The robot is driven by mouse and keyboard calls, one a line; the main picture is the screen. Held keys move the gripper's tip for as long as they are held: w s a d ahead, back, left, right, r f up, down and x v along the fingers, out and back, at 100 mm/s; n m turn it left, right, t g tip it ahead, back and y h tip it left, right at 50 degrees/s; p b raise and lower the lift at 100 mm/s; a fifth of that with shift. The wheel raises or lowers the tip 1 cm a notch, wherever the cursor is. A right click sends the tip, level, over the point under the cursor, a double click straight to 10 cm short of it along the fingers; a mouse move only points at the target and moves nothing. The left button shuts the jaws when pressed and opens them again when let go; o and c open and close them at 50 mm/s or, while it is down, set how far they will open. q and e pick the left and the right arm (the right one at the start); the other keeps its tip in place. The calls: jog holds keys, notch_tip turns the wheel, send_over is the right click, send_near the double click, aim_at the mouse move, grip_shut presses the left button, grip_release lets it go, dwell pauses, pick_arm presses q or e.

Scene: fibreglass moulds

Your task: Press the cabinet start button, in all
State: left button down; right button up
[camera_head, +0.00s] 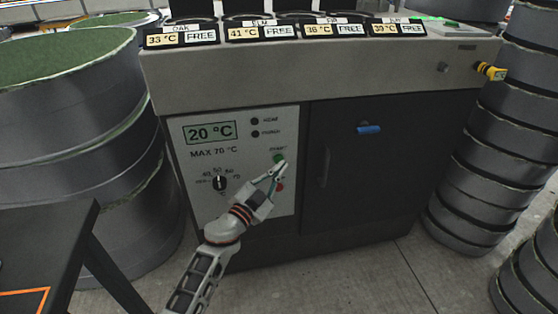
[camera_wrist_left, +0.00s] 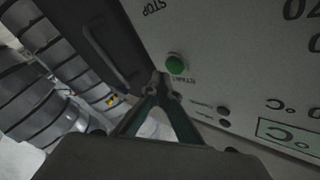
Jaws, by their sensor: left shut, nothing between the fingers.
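The cabinet (camera_head: 400,240) stands in the middle, with a light control panel (camera_head: 235,195) on its left front. The green start button (camera_head: 279,157) is at the panel's right side, with a red button (camera_head: 280,187) below it. My left gripper (camera_head: 279,166) is shut and empty, its tips just below the green button. In the left wrist view, which is turned over, the green button (camera_wrist_left: 175,65) is right beside the closed fingertips (camera_wrist_left: 160,79). I cannot tell whether they touch it. My right gripper is not in view.
The panel shows a 20 °C display (camera_head: 210,132) and a black dial (camera_head: 219,183). Round grey moulds stand at the left (camera_head: 70,110) and right (camera_head: 500,150). A dark table (camera_head: 45,240) is at lower left.

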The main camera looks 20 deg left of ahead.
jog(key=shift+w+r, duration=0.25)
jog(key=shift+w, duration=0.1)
pick_arm(q)
jog(key=shift+w, duration=0.1)
jog(key=shift+w+a, duration=0.25)
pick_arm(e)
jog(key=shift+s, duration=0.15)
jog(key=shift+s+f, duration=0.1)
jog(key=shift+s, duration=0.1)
pick_arm(q)
jog(key=shift+w+a, duration=0.2)
jog(key=shift+w, duration=0.15)
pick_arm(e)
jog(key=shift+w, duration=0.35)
pick_arm(q)
jog(key=shift+s, duration=0.1)
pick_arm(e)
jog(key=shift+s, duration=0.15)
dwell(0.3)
pick_arm(q)
jog(key=shift+s+d+p, duration=0.3)
jog(key=shift+s+d, duration=0.15)
jog(key=shift+s, duration=0.15)
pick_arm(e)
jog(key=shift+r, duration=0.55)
